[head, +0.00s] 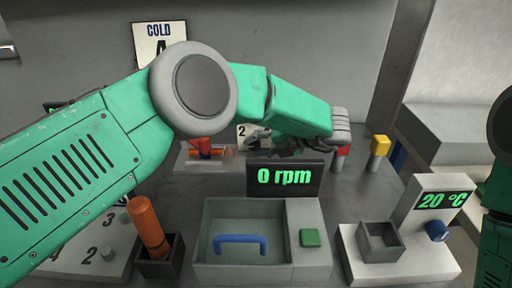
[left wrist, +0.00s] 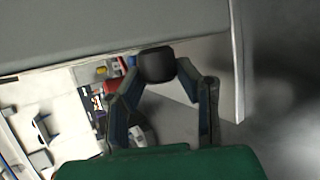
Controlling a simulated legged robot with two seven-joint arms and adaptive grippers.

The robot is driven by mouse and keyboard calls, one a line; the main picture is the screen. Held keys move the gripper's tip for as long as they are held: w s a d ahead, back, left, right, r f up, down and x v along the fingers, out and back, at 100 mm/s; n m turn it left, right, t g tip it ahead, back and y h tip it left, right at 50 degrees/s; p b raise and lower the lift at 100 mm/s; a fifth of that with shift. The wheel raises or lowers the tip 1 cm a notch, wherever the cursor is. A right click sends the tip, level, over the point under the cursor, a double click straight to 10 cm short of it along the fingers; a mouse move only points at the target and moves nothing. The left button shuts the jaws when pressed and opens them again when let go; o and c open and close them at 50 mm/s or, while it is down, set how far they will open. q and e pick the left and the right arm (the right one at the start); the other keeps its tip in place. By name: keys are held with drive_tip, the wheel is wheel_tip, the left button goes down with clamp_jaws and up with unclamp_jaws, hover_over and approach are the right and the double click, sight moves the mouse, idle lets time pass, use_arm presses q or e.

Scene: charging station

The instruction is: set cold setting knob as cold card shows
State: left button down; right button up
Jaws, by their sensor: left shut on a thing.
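The cold card (head: 158,34) is on the back wall, behind my left arm in the head view. It reads "COLD" with a large letter below, probably an A, partly covered by my arm. My left gripper (head: 257,141) reaches over the back of the bench, its fingers pointing left. In the left wrist view, its fingers (left wrist: 157,72) close around a dark, rounded, knob-like thing (left wrist: 157,60) beside a grey surface. I cannot tell for sure that this is the cold setting knob, or where its pointer stands. The head view does not show the held thing clearly.
A "0 rpm" display (head: 286,178) stands behind a grey basin (head: 205,262) with a blue handle. A "20 °C" unit (head: 440,200) with a blue knob (head: 437,230) is at right. An orange cylinder (head: 148,225) stands in a dark holder. A yellow-topped post (head: 380,146) stands behind.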

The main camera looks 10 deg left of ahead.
use_arm(q)
drive_tip(key=shift+s+d+f, duration=0.1)
drive_tip(key=shift+d+f, duration=0.1)
drive_tip(key=c, duration=1.2)
unclamp_jaws()
drive_tip(key=shift+d, duration=0.1)
drive_tip(key=shift+r, duration=0.15)
drive_tip(key=shift+d+r, duration=0.15)
drive_tip(key=shift+d, duration=0.2)
drive_tip(key=v, duration=0.6)
drive_tip(key=shift+d, duration=0.25)
